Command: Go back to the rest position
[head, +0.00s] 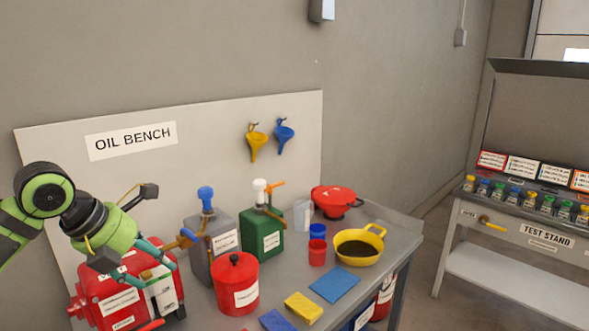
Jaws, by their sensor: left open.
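My left arm comes in from the left, with its green wrist and dark joints above the bench's left end. My left gripper (163,252) has teal fingers, is open, and shows no object held. In the picture it overlaps the top of a red container (100,303) with white labels. Just right of it stands a grey can (222,262) with a blue-topped pump (206,193) and a brownish spout. Whether the fingers touch the spout or the red container, I cannot tell. My right gripper is not in view.
A test stand (560,239) stands at right, beyond a floor gap.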

